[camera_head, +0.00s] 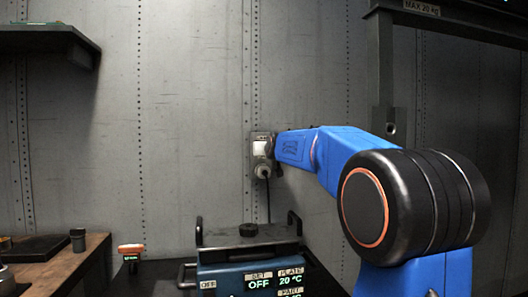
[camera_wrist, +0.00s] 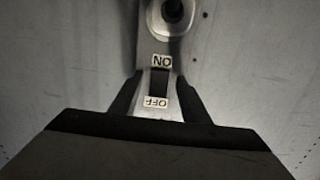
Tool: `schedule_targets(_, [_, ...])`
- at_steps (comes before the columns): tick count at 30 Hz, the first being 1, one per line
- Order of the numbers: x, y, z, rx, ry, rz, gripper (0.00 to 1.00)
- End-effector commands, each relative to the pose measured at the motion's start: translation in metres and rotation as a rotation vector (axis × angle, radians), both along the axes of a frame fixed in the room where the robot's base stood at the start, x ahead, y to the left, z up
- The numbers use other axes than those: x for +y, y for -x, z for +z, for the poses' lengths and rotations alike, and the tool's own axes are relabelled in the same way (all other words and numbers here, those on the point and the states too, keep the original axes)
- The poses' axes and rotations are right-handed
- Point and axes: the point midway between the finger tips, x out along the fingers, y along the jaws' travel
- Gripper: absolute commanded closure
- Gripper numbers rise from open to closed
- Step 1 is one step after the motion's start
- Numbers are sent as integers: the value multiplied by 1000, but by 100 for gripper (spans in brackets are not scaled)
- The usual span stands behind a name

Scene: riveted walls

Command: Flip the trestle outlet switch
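The outlet switch (camera_head: 260,146) is a small grey box on the riveted wall, with a plug and a cord hanging below its light front. In the wrist view the outlet shows upside down, with a dark switch (camera_wrist: 159,84) between an ON label (camera_wrist: 162,61) and an OFF label (camera_wrist: 157,102). My gripper (camera_wrist: 159,80) is open, its two dark fingers on either side of the switch. I cannot tell whether they touch the housing. The round plug (camera_wrist: 172,12) is at the top of that view. Which way the switch is set is too dark to tell.
A heater unit (camera_head: 250,262) reading OFF and 20 °C stands below the outlet. A wooden bench (camera_head: 75,262) and an orange-topped gadget (camera_head: 131,250) are at the lower left. A dark shelf (camera_head: 45,40) is upper left; a dark metal frame (camera_head: 385,70) stands at right.

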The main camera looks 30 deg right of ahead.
Motion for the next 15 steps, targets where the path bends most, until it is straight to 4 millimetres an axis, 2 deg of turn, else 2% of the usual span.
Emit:
schedule_targets(10, [0, 2, 0, 0, 0, 0, 58])
schedule_targets(15, [5, 17, 2, 0, 0, 0, 58])
